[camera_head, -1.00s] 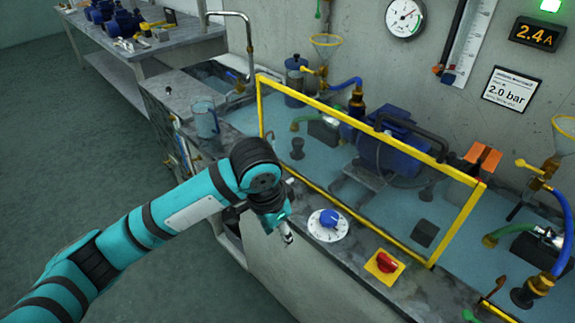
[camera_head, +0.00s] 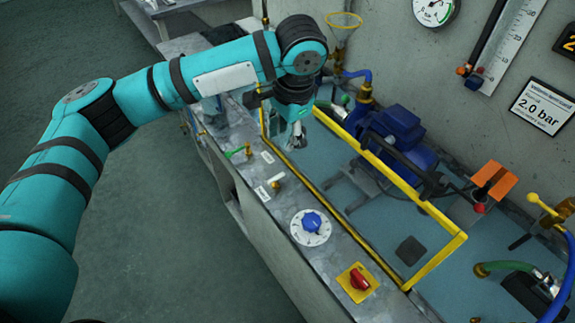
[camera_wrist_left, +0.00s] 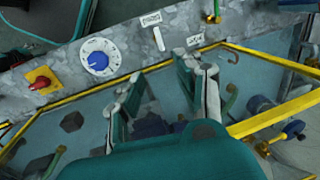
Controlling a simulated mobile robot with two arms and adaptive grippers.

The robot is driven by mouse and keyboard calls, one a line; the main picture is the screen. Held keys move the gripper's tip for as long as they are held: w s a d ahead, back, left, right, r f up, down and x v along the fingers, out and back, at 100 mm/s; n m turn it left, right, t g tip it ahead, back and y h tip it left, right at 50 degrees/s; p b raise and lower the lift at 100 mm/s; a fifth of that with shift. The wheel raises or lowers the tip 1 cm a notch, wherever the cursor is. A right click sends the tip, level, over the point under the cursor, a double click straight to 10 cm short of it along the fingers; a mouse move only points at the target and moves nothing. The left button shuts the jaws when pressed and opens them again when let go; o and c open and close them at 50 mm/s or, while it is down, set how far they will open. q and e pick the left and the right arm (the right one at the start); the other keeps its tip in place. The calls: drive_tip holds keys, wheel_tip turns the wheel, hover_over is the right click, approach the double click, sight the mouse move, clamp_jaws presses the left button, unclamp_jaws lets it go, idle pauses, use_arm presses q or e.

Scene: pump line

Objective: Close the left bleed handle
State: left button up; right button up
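Two small levers with white labels stand on the counter: a green-handled one on brass (camera_head: 240,151) and a white-handled one (camera_head: 276,180). The label text is too small to read, so I cannot tell which is the left bleed handle. The white-handled lever also shows in the left wrist view (camera_wrist_left: 158,38), with the brass fitting (camera_wrist_left: 213,14) at the top edge. My left gripper (camera_head: 296,140) hangs over the yellow frame, to the right of both levers and apart from them. Its fingers (camera_wrist_left: 166,92) are spread and empty. My right gripper is not in view.
A yellow frame (camera_head: 427,207) edges the blue basin with the pump (camera_head: 395,130). A blue knob (camera_head: 311,222) and a red switch on a yellow plate (camera_head: 359,279) sit along the counter. A funnel (camera_head: 343,20) stands behind my arm. The floor at left is clear.

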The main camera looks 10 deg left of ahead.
sight(276, 177)
use_arm(q)
drive_tip(key=a+f, duration=0.1)
drive_tip(key=f, duration=0.4)
drive_tip(key=w+a+f, duration=0.1)
drive_tip(key=f, duration=0.5)
drive_tip(key=w+f+p, duration=0.1)
drive_tip(key=f, duration=0.4)
drive_tip(key=shift+a+f, duration=0.3)
drive_tip(key=shift+a, duration=0.1)
clamp_jaws()
